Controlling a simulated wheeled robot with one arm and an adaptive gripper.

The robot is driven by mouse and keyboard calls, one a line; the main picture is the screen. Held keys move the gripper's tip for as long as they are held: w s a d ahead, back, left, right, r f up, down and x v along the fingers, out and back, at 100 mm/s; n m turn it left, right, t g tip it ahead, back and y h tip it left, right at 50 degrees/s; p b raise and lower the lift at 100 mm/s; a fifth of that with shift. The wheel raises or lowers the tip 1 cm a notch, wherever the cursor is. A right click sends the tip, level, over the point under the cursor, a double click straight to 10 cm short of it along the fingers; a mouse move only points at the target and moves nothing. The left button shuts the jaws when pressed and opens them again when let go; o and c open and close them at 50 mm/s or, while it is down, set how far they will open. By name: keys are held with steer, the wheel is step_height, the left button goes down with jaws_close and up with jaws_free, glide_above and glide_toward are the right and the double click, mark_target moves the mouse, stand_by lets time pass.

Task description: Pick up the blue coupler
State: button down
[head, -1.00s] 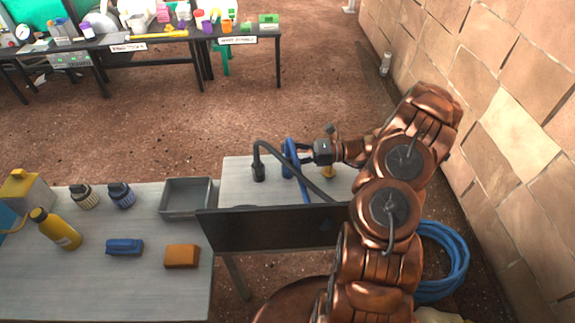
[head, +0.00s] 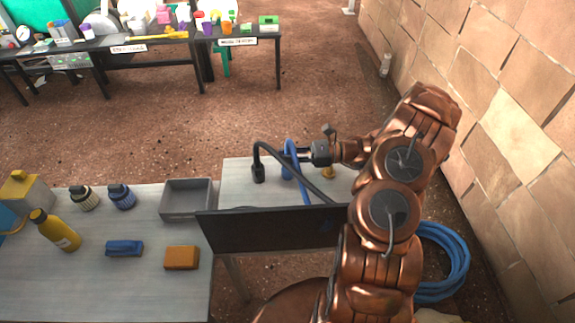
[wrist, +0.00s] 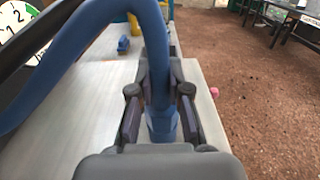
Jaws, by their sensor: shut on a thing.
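The blue coupler (head: 287,172) stands upright at the back of the small grey table, with a blue hose arching up from its top. My gripper (head: 291,156) reaches it from the right and is shut on it. In the wrist view my gripper (wrist: 160,90) has one finger on each side of the blue coupler (wrist: 163,122), just where the hose rises.
A black coupler (head: 258,172) with a black hose stands close to the left. A small yellow piece (head: 328,172) is at right. A dark panel (head: 265,229) stands in front.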

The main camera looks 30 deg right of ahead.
mark_target(288, 151)
steer(key=shift+r, duration=0.1)
steer(key=shift+r, duration=0.6)
step_height(288, 151, up, 2)
steer(key=shift+r+p, duration=0.15)
steer(key=shift+p, duration=0.3)
steer(key=s+a, duration=0.2)
steer(key=s, duration=0.5)
steer(key=s+a+r+p, duration=0.1)
steer(key=s+a, duration=0.1)
steer(key=s, duration=0.6)
steer(key=shift+s+a+r, duration=0.15)
steer(key=shift+a, duration=0.25)
